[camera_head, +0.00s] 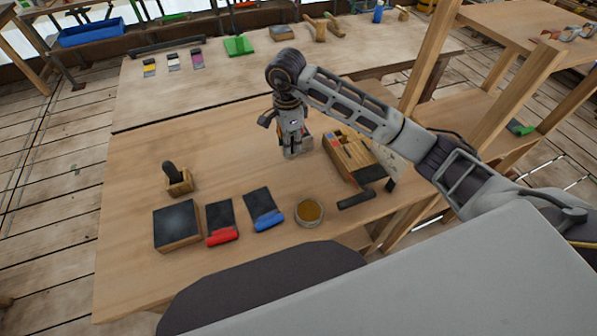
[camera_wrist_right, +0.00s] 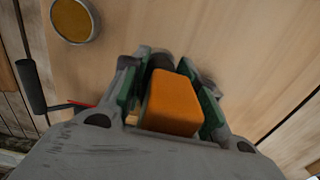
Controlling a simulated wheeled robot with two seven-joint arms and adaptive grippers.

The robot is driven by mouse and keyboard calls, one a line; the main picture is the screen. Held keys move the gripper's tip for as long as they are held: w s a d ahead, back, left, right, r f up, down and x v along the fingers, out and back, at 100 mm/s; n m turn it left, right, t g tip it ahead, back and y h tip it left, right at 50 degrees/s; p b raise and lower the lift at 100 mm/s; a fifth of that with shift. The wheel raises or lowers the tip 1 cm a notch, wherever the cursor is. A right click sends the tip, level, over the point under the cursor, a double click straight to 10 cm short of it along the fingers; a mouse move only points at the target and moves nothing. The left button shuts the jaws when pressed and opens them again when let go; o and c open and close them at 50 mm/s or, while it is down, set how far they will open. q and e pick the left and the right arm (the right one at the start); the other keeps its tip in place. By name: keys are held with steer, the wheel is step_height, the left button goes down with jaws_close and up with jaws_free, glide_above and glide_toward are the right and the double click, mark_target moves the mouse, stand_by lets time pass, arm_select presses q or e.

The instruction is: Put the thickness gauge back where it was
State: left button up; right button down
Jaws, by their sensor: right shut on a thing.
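My right gripper (camera_head: 296,150) is low over the middle of the near wooden table. In the right wrist view, my right gripper (camera_wrist_right: 172,105) is shut on an orange block (camera_wrist_right: 172,103) with rounded edges, which sits between its green-lined fingers. This block is the only candidate for the thickness gauge that I see; I cannot confirm that it is the gauge. The head view mostly hides it behind the gripper. I cannot tell whether it touches the table. A wooden holder (camera_head: 346,156) with compartments stands just right of the gripper. My left gripper is not in view.
A round tin (camera_head: 309,212), blue-edged pad (camera_head: 261,204), red-edged pad (camera_head: 221,219), dark-topped block (camera_head: 177,224) and black-handled stamp (camera_head: 177,183) stand along the near table. A black bar (camera_head: 355,199) lies by the holder. The table left of the gripper is clear.

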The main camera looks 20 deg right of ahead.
steer(key=shift+d, duration=0.15)
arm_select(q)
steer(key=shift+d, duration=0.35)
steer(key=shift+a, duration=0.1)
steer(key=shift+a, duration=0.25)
arm_select(e)
step_height(320, 180, down, 5)
steer(key=shift+r+p, duration=0.1)
steer(key=shift+p, duration=0.25)
steer(key=shift+f, duration=0.6)
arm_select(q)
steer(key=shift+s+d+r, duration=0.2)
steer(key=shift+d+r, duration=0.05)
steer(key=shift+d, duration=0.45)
arm_select(e)
steer(key=shift+f, duration=0.1)
steer(key=shift+f, duration=0.1)
